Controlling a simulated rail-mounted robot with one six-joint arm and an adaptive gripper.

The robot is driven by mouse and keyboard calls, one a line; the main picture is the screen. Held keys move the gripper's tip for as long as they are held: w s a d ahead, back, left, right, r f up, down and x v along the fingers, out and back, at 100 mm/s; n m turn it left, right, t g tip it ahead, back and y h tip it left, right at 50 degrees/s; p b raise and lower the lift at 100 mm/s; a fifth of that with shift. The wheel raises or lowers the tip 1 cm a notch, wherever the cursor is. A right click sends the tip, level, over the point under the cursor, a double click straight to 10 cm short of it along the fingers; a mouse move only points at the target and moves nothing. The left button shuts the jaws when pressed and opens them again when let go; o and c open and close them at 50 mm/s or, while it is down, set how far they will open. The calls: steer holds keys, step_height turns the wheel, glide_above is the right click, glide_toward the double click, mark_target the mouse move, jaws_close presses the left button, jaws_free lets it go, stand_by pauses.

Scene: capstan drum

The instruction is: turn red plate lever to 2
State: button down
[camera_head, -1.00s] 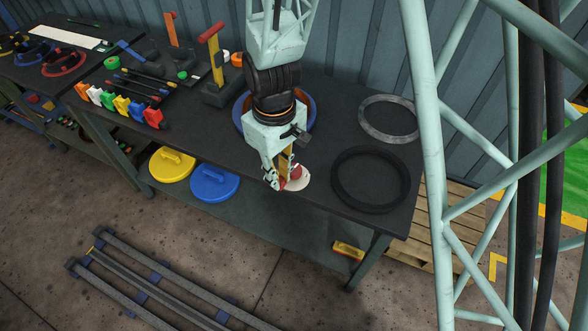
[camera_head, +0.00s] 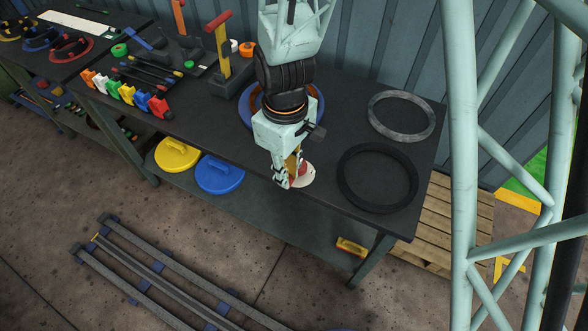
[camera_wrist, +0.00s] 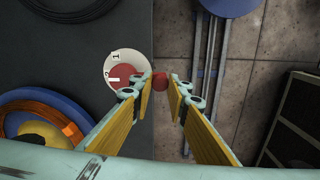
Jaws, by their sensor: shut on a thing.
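A round white plate (camera_wrist: 128,60) with the numbers 1 and 2 sits on the table's front edge. The plate's red round centre (camera_wrist: 125,77) carries a white mark, which points left, close by the 2. The lever's red end (camera_wrist: 160,80) shows between my fingertips, right of the plate in the wrist view. My gripper (camera_wrist: 160,84) is shut on this red lever, its fingers on either side. In the head view my gripper (camera_head: 287,178) reaches down at the table's front edge, and the white plate (camera_head: 304,178) is partly hidden behind it.
A blue ring-shaped thing (camera_head: 317,108) stands on the table behind my gripper. A black ring (camera_head: 346,190) and a grey ring (camera_head: 431,120) lie to the right. Yellow (camera_head: 177,153) and blue (camera_head: 219,174) lids lie on the lower shelf. Floor rails (camera_head: 165,262) lie in front.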

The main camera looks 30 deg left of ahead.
steer(key=c, duration=2.5)
jaws_free()
steer(key=shift+r, duration=0.1)
step_height(320, 180, up, 12)
